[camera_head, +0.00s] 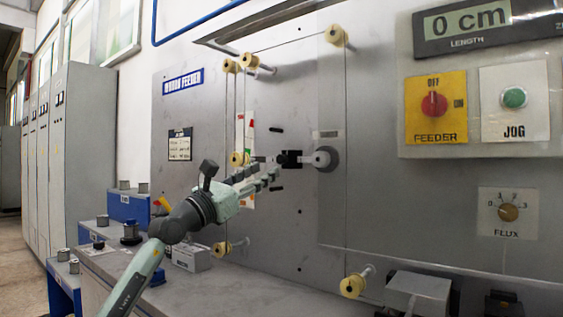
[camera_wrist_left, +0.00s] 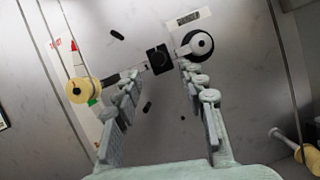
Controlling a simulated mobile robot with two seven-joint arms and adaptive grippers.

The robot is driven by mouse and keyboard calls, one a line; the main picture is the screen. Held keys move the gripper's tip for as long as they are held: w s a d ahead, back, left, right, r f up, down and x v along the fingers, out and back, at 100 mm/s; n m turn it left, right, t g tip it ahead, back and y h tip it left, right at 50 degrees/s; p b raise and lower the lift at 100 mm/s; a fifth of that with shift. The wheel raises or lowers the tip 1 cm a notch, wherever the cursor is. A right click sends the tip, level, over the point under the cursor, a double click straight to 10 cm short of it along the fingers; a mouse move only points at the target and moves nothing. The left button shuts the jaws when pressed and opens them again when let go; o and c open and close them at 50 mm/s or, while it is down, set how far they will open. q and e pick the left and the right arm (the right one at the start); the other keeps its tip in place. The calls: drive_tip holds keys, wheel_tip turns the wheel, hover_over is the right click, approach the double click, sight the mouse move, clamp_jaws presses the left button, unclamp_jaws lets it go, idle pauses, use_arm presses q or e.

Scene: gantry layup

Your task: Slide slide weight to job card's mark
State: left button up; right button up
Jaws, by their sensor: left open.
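The slide weight, a black block (camera_head: 290,159), sits on a thin horizontal arm, close to its round grey pivot (camera_head: 325,158). In the left wrist view the block (camera_wrist_left: 160,60) shows just beyond and between my fingertips. My left gripper (camera_head: 271,174) is open and empty, reaching toward the panel in front of the arm; contact with the block cannot be told. A yellow pulley (camera_wrist_left: 84,90) is at the arm's left end. The job card (camera_head: 180,144) is a small dark-topped plate on the left of the panel; its writing is too small to read. My right gripper is not in view.
A red-and-green marked strip (camera_head: 250,135) stands behind the pulley end. Yellow guide rollers (camera_head: 335,36) and wire strands span the panel. The control board at right has a red FEEDER knob (camera_head: 434,104), a green JOG button (camera_head: 514,97) and a display (camera_head: 470,21) reading 0 cm.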

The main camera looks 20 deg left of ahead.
sight(279, 160)
use_arm(q)
drive_tip(key=x, duration=0.3)
drive_tip(key=p+x, duration=0.1)
drive_tip(key=x, duration=0.2)
drive_tip(key=shift+w+d+r, duration=0.1)
drive_tip(key=shift+w+r, duration=0.05)
drive_tip(key=shift+r, duration=0.15)
drive_tip(key=shift+w+d+r, duration=0.25)
drive_tip(key=shift+w, duration=0.4)
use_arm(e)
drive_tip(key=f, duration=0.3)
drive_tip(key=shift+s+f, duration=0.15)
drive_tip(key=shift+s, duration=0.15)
use_arm(q)
clamp_jaws()
drive_tip(key=shift+f, duration=0.1)
